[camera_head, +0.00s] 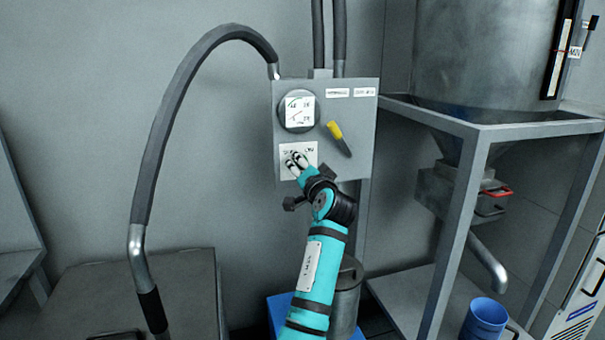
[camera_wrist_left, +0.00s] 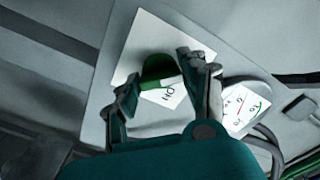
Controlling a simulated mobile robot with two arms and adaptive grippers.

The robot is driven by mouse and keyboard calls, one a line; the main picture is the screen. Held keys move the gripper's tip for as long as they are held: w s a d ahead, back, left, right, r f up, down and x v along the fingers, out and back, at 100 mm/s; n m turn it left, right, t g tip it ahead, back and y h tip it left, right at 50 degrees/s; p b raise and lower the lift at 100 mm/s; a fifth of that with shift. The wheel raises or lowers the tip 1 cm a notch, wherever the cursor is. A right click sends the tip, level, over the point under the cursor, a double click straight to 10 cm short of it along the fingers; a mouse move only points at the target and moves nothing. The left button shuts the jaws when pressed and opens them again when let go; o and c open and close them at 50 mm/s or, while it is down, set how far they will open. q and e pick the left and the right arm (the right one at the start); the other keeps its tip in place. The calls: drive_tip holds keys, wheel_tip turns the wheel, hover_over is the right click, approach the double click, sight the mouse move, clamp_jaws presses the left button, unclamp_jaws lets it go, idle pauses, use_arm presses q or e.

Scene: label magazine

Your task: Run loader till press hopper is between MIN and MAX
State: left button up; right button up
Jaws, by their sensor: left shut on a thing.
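My left gripper (camera_head: 297,161) is at the lower left of the grey control box (camera_head: 360,112) on the wall, over a white label plate (camera_head: 312,150). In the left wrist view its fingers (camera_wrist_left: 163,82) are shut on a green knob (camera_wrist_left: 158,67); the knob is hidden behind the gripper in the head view. The metal hopper (camera_head: 465,55) stands at the upper right on a grey frame. Its dark sight strip (camera_head: 556,55) has a MIN tag (camera_head: 574,51); the MAX mark is out of view, and I cannot read the level. My right gripper is out of view.
A round dial (camera_head: 298,110) and a yellow-handled lever (camera_head: 339,138) are on the box close to my gripper. A grey hose (camera_head: 165,115) arches at left. A blue bucket (camera_head: 486,318) stands under the hopper's spout (camera_head: 488,262).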

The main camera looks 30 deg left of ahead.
use_arm(q)
drive_tip(key=shift+f, duration=0.2)
idle(0.3)
drive_tip(key=o, duration=1.2)
drive_tip(key=shift+r, duration=0.15)
drive_tip(key=v, duration=1.2)
